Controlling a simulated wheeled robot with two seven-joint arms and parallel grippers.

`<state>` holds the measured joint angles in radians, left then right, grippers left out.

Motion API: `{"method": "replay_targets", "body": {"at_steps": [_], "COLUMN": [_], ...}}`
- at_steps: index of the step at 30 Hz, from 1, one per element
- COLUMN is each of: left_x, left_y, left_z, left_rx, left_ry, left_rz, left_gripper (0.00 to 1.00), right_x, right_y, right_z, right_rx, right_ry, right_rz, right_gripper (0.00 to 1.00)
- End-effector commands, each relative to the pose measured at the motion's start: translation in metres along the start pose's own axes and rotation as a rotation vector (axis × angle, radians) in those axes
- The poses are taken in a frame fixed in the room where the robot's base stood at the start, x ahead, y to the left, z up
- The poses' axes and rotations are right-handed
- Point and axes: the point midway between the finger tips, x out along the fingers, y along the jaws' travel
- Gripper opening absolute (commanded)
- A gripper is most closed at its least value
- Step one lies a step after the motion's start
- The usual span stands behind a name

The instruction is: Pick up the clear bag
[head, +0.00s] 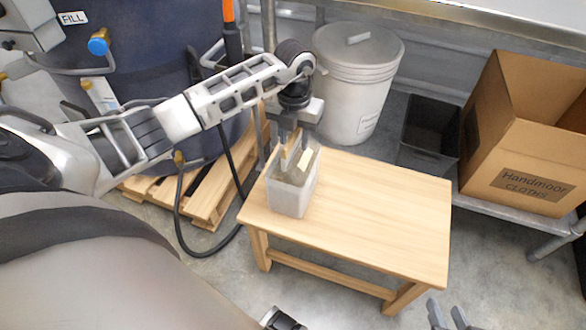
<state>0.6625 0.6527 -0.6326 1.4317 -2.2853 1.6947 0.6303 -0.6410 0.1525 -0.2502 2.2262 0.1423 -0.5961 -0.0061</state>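The clear bag (292,197) stands upright on the left end of the wooden table (385,205). It is translucent and pale grey, with tan pieces at its top. My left gripper (291,158) points down at the bag's top, with its fingers at the upper opening. The fingers overlap the tan pieces, so I cannot tell whether they are closed on the bag. My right gripper (450,314) is at the bottom edge, in front of the table, with its two fingers apart and nothing seen between them.
A white lidded bin (358,85) stands behind the table. A dark open bin (430,130) and a cardboard box (530,135) marked for cloths are at the right. A wooden pallet (205,205), a black hose (178,215) and a dark tank (150,60) are at the left. The table's right part is clear.

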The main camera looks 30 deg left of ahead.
Motion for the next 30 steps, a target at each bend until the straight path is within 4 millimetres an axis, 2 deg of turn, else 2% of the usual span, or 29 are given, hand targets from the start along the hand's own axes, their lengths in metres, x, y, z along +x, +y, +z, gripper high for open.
{"method": "replay_targets", "body": {"at_steps": [3, 7, 8, 23, 30], "left_x": [-0.001, -0.001, -0.001, -0.006, -0.025], "left_y": [0.0, 0.0, 0.0, 0.0, 0.0], "left_z": [0.0, 0.0, 0.0, 0.002, 0.002], "left_rx": [0.0, 0.0, 0.0, 0.0, 0.001], "left_ry": [0.0, 0.0, 0.0, -0.006, -0.008], "left_rz": [0.0, 0.0, 0.0, -0.003, -0.002], "left_gripper": [0.38, 0.02, 0.0, 0.0, 0.0], "right_x": [0.0, -0.001, -0.001, -0.002, -0.006], "right_y": [0.0, -0.001, -0.001, -0.001, -0.001], "right_z": [-0.001, -0.002, -0.002, -0.005, -0.011], "right_rx": [0.0, -0.001, -0.001, -0.002, -0.006], "right_ry": [0.0, 0.003, 0.004, 0.012, 0.024], "right_rz": [-0.001, -0.001, -0.001, -0.001, 0.003], "right_gripper": [0.32, 0.32, 0.32, 0.32, 0.32]}}
